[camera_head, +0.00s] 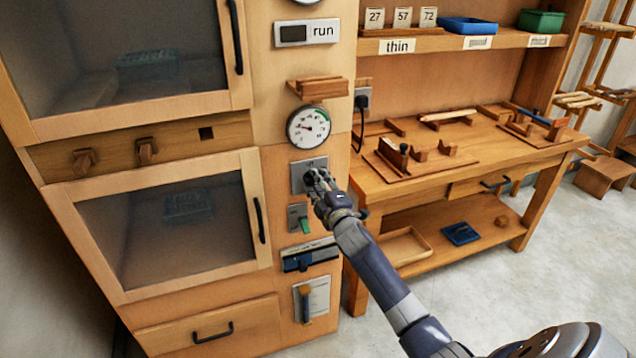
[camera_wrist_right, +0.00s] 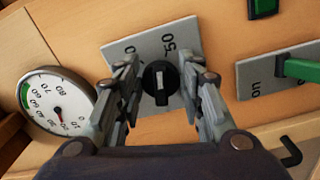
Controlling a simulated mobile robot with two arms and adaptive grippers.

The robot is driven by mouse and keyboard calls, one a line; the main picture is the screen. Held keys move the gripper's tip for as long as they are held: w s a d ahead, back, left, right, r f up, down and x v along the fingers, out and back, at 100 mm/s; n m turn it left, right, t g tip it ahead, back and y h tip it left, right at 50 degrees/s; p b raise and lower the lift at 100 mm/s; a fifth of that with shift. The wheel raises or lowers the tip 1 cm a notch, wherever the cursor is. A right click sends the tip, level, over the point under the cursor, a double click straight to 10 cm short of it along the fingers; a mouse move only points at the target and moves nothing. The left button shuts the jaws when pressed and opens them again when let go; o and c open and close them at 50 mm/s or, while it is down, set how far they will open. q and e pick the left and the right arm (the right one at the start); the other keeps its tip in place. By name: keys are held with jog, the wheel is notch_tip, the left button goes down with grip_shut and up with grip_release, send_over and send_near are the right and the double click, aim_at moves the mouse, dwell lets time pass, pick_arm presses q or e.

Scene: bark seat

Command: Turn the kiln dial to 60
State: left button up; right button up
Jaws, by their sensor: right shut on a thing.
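The kiln dial is a round black knob (camera_wrist_right: 152,95) with a white mark, on a grey plate (camera_wrist_right: 185,35) on the kiln's front. The plate also shows in the head view (camera_head: 297,176). In the wrist view a "50" shows on the plate above the knob, and another label at the left is partly hidden. The white mark lies on the side toward the labels; I cannot tell its exact setting. My right gripper (camera_head: 321,182) is at the plate, its fingers (camera_wrist_right: 163,80) on both sides of the knob, shut on it. My left gripper is not in view.
A round gauge (camera_head: 308,127) is above the dial. A green-handled switch (camera_head: 304,222) and a slotted panel (camera_head: 310,255) are below. A small wooden ledge (camera_head: 318,88) juts out above the gauge. A workbench (camera_head: 400,192) with wooden parts stands at the right.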

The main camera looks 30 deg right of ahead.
jog(key=m, duration=0.4)
jog(key=m+p, duration=0.1)
jog(key=m, duration=0.3)
jog(key=m+p, duration=0.1)
jog(key=m, duration=0.3)
jog(key=shift+w+a+f, duration=0.1)
jog(key=shift+a+f, duration=0.2)
jog(key=shift+f, duration=0.05)
jog(key=shift+a+f+m+p, duration=0.15)
jog(key=shift+m+p, duration=0.4)
jog(key=shift+m, duration=1.05)
jog(key=o, duration=0.9)
jog(key=shift+o, duration=0.2)
jog(key=v, duration=1.2)
